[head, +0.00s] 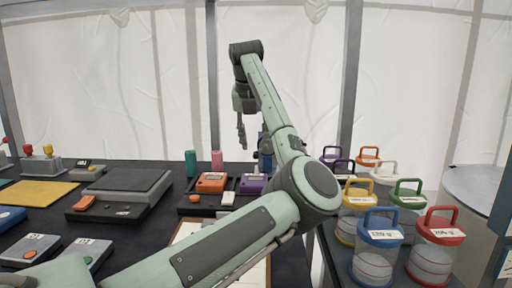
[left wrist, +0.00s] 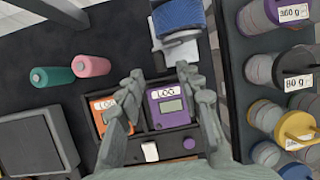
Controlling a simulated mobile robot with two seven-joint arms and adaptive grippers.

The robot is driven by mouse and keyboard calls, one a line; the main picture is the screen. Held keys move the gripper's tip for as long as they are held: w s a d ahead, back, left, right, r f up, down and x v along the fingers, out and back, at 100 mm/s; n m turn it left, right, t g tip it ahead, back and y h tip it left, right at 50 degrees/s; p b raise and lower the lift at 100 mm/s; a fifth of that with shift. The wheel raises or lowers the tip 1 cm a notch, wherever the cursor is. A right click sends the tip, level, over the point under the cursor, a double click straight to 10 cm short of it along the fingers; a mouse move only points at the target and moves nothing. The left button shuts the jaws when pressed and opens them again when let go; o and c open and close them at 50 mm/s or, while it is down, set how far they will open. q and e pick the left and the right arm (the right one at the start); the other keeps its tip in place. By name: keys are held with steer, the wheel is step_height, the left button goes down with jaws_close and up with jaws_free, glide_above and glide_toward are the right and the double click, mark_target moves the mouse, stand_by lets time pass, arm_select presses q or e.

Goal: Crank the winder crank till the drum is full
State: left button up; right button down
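The winder shows in the left wrist view as a blue drum (left wrist: 178,15) on a pale grey mount (left wrist: 180,50) at the top middle. I cannot make out its crank, or how full the drum is. In the head view a bit of blue (head: 265,160) shows behind my left arm, mostly hidden. My left gripper (head: 242,142) hangs above the back of the table, fingers down. My right gripper is in neither view.
An orange device (left wrist: 103,108) and a purple device (left wrist: 168,105) sit in a dark tray below the gripper. Jars with coloured lids, including a blue-lidded jar (head: 378,250), crowd the right. A flat scale (head: 128,185) stands left.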

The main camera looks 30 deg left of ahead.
mark_target(256, 153)
arm_select(q)
steer(key=shift+x, duration=1.65)
steer(key=shift+c, duration=0.4)
jaws_close()
